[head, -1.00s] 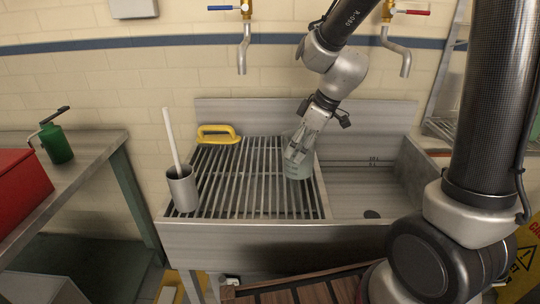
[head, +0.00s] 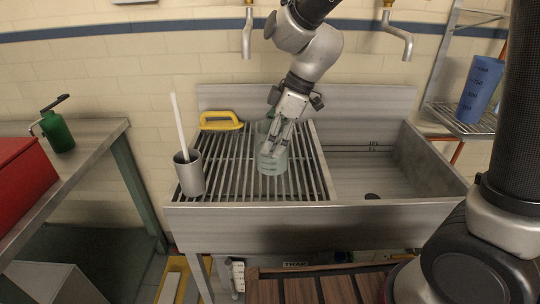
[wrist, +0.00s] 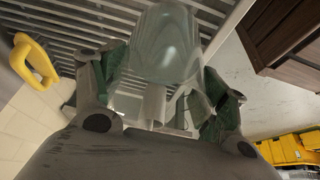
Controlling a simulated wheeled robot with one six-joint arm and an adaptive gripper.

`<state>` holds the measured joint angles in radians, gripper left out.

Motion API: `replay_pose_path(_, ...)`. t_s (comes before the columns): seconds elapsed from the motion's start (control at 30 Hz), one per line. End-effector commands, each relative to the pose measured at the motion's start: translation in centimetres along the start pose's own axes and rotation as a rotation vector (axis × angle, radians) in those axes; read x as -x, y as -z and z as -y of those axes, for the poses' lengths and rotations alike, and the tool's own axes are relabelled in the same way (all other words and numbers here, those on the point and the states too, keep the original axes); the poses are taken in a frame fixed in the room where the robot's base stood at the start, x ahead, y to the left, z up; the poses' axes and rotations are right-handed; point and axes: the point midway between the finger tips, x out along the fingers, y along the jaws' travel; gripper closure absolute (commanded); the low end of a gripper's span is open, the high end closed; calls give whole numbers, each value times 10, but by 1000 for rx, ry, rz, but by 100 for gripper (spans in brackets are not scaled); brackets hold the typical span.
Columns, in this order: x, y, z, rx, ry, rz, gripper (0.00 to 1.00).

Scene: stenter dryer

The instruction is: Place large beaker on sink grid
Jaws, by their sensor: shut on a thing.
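A clear, greenish large beaker (head: 272,160) is upright at the right part of the sink grid (head: 232,172), a rack of metal bars over the left side of the steel sink. My gripper (head: 275,143) comes down from above and is shut on the beaker near its rim. In the wrist view the beaker (wrist: 168,45) shows between the fingers, with the grid bars (wrist: 80,22) behind it. I cannot tell if the beaker's base touches the bars.
A yellow-handled tool (head: 221,121) lies at the grid's back left. A metal cup with a white-handled brush (head: 189,175) stands at its front left. The sink basin (head: 385,178) on the right is open and empty. Two taps hang above. A blue container (head: 480,90) stands on a right shelf.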

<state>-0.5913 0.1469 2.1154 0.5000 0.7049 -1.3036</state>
Motion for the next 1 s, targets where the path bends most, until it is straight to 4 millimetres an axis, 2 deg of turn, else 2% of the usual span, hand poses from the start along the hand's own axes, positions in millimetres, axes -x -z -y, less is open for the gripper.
replay_pose_path(0.4,-46,-19,0,-3,2,1,67)
replay_pose_path(0.77,-51,-21,0,-2,-1,0,67)
replay_pose_path(0.8,-51,-22,0,-2,0,0,23)
replay_pose_path(0.9,-51,-21,0,-2,0,0,5)
replay_pose_path(1.0,-51,-21,0,-2,0,0,5)
